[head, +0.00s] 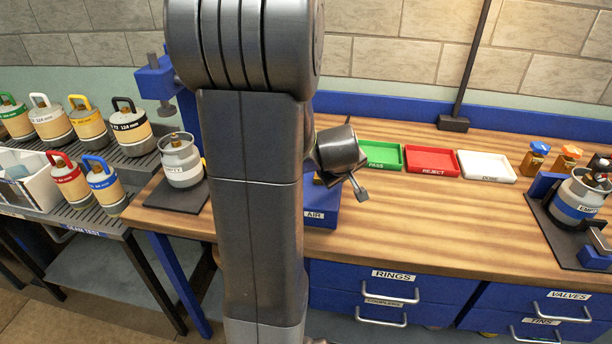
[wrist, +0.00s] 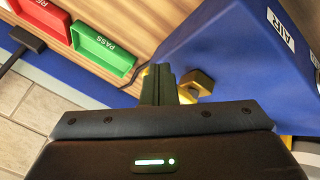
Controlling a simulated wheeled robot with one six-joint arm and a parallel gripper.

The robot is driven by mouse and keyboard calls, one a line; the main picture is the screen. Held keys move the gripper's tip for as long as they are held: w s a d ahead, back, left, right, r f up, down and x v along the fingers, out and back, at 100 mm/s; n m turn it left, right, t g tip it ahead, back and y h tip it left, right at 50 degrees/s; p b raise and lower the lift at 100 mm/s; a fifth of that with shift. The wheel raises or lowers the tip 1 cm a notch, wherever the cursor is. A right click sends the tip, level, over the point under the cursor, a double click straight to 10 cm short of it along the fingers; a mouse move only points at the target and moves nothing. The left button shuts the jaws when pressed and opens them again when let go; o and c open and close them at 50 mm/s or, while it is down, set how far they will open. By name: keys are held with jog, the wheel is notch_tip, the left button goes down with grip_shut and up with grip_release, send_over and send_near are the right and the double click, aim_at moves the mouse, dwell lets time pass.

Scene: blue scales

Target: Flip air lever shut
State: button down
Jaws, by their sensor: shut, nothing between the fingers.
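The blue air box (wrist: 240,65) with a white AIR label fills the right of the wrist view. In the head view the air box (head: 322,212) is mostly hidden behind my arm. A yellow lever-like part (wrist: 197,84) sticks out at the box's lower left side in the wrist view, partly behind my fingers. My gripper (wrist: 158,84) is shut and empty, its dark fingertips right beside this yellow part. I cannot tell whether they touch. The lever is not clearly visible in the head view.
A green PASS tray (head: 382,156), a red REJECT tray (head: 432,160) and a white tray (head: 487,166) stand right of the box. A grey cylinder (head: 182,163) stands on a dark plate at left. The bench front right of the box is clear.

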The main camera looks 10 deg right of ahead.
jog(key=shift+w+d+r, duration=0.2)
jog(key=shift+w, duration=0.05)
dwell(0.6)
